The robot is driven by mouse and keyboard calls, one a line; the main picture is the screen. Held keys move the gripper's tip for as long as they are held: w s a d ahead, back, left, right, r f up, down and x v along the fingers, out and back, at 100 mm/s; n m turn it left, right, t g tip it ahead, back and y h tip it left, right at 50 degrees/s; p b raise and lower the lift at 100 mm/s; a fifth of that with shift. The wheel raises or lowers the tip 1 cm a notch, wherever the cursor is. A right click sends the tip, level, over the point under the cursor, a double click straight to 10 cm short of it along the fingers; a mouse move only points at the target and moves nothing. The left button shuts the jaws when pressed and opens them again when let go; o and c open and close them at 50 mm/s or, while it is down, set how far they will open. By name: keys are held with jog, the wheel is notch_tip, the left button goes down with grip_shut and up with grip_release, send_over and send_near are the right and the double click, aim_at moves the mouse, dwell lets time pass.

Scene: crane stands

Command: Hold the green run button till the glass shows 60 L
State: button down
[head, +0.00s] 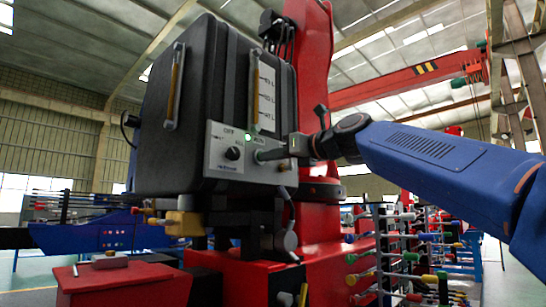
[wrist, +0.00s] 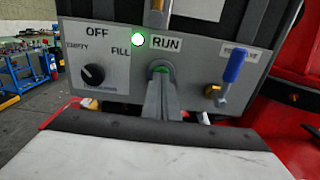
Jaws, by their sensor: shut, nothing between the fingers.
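A light grey control panel (head: 222,157) is on the lower front of a black tank (head: 203,115); it also shows in the wrist view (wrist: 120,75). The green run button (wrist: 161,69) is below the RUN label, mostly hidden by my fingers. My gripper (head: 262,156) is shut and empty, its tips at the button; contact looks likely but is hard to tell. A lamp (wrist: 138,39) left of RUN glows green. The sight glass (head: 255,95) stands above, beside a marked scale (head: 267,98); its level is too small to read surely.
A black selector knob (wrist: 93,75) sits among OFF, EMPTY and FILL. A blue-handled valve (wrist: 232,68) is right of the button. A second amber tube (head: 174,85) is on the tank's left. A red column (head: 310,80) rises behind; racks (head: 400,255) stand lower right.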

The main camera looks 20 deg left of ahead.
jog(key=shift+w+a, duration=0.35)
jog(key=shift+a, duration=0.1)
jog(key=shift+a+f, duration=0.2)
jog(key=shift+a, duration=0.05)
dwell(1.3)
jog(key=r+v, duration=0.1)
jog(key=v, duration=1.4)
jog(key=shift+s, duration=0.1)
dwell(0.5)
